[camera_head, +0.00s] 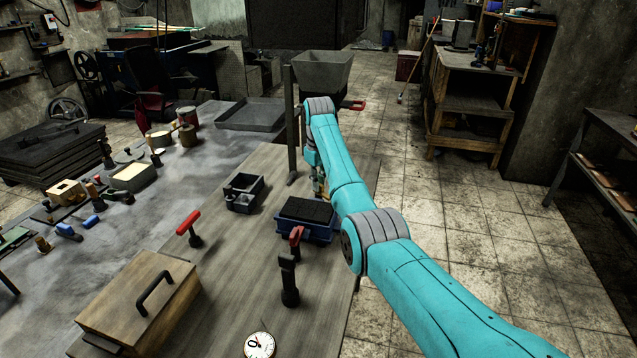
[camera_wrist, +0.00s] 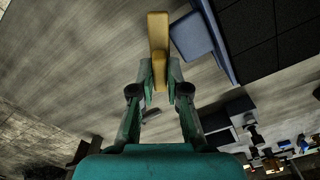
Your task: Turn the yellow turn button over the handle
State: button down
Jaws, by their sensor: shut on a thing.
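My gripper (camera_wrist: 158,75) is shut on the yellow turn button (camera_wrist: 158,33), an upright yellow bar between the fingertips in the wrist view. A blue block (camera_wrist: 190,36), which may be the handle, juts from the side of a blue box (camera_wrist: 228,45) just right of the button. The button's upper end is close beside this block; I cannot tell whether they touch. In the head view, the blue box (camera_head: 305,229) with black fill stands on the bench, and my gripper (camera_head: 319,182) points down at its far right corner, mostly hidden by my arm.
A red-handled tool (camera_head: 296,240) and a dark rammer-like tool (camera_head: 288,280) stand in front of the box. A small dark tray (camera_head: 244,192) is to its left, and a grey post (camera_head: 291,130) rises behind. A wooden box (camera_head: 140,300) and a dial (camera_head: 259,345) are nearer.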

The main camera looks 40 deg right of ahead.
jog(key=shift+m, duration=0.3)
jog(key=m, duration=0.5)
jog(key=shift+m, duration=0.4)
jog(key=m, duration=0.5)
jog(key=shift+m, duration=0.3)
jog(key=c, duration=1.2)
grip_release()
jog(key=shift+o, duration=0.2)
jog(key=shift+r, duration=0.1)
notch_tip(320, 180, up, 7)
jog(key=shift+r, duration=0.2)
